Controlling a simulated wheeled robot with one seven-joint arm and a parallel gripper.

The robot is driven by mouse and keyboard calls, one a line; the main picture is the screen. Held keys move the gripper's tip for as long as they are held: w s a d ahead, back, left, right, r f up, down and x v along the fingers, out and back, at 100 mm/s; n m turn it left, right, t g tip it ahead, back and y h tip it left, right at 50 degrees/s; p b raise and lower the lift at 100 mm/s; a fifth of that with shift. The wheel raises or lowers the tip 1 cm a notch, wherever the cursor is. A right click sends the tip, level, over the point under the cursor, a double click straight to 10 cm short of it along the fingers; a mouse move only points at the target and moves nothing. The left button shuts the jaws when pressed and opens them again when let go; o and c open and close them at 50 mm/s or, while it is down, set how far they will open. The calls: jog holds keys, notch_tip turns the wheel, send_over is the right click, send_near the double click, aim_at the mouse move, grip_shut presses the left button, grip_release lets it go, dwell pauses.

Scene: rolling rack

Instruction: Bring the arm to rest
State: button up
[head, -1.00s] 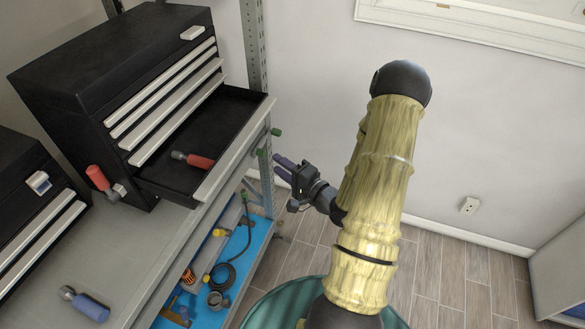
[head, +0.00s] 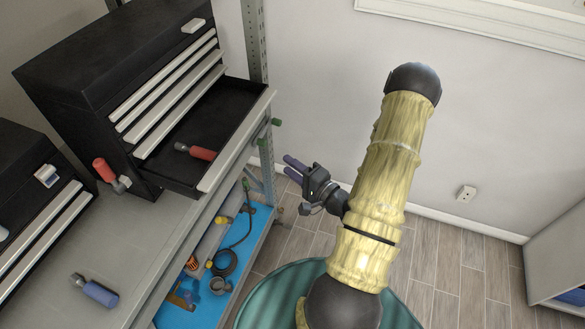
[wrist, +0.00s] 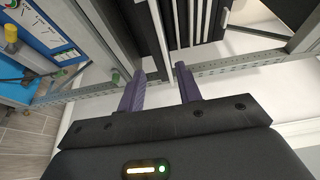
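My gripper (head: 293,168) is held in the air to the right of the rack, clear of the open drawer. In the wrist view its two purple fingers (wrist: 160,88) stand apart with nothing between them, so it is open and empty. My arm, in yellowish segments, bends up and over at the middle of the head view. The black tool chest (head: 105,65) has its bottom drawer (head: 232,110) pulled out. A red-handled tool (head: 196,151) lies in that drawer.
The rack's grey shelf (head: 120,235) carries another red-handled tool (head: 106,172) and a blue-handled tool (head: 95,290). A lower blue shelf (head: 262,222) holds a coiled hose and small parts. A green knob (head: 276,121) is near the rack post. Open floor lies right of the rack.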

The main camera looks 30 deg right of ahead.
dwell(0.3)
notch_tip(320, 180, down, 3)
jog(key=w+a+n+g+h+b, duration=0.2)
jog(key=w+a+n+g+h, duration=0.15)
jog(key=n+g, duration=0.6)
jog(key=s+a+r+n+g+h+b, duration=0.2)
jog(key=s+a+r+n+g, duration=0.3)
jog(key=s, duration=0.6)
jog(key=a+r, duration=0.2)
jog(key=a, duration=0.1)
jog(key=shift+s+b, duration=0.3)
jog(key=shift+s, duration=0.1)
jog(key=shift+w, duration=0.15)
dwell(0.4)
